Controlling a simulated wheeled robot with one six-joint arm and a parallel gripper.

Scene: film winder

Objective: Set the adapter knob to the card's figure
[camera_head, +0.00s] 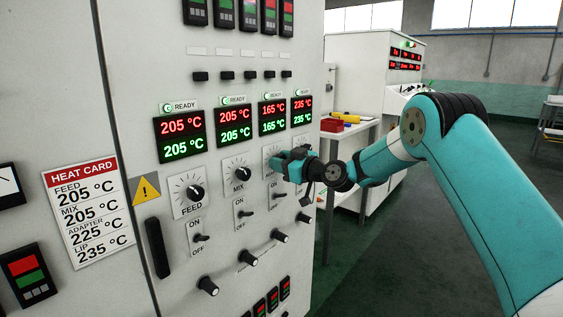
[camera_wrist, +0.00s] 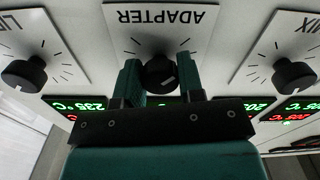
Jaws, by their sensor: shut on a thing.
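My gripper (camera_head: 279,163) is at the control panel, shut on the black adapter knob (camera_wrist: 160,74), with one finger on each side of it. The upside-down ADAPTER plate (camera_wrist: 160,17) shows in the wrist view. In the head view my gripper largely covers this knob. The heat card (camera_head: 86,210) at left reads feed 205, mix 205, adapter 225 and lip 235 °C. The adapter display (camera_head: 272,117) reads 165 °C in red and 165 °C in green, with a green READY lamp above it.
The feed knob (camera_head: 195,193) and mix knob (camera_head: 241,173) sit to the left. The lip knob (camera_wrist: 24,75) also shows in the wrist view. ON/OFF switches (camera_head: 200,238) and lower black knobs (camera_head: 208,286) project beneath. The floor to the right is open.

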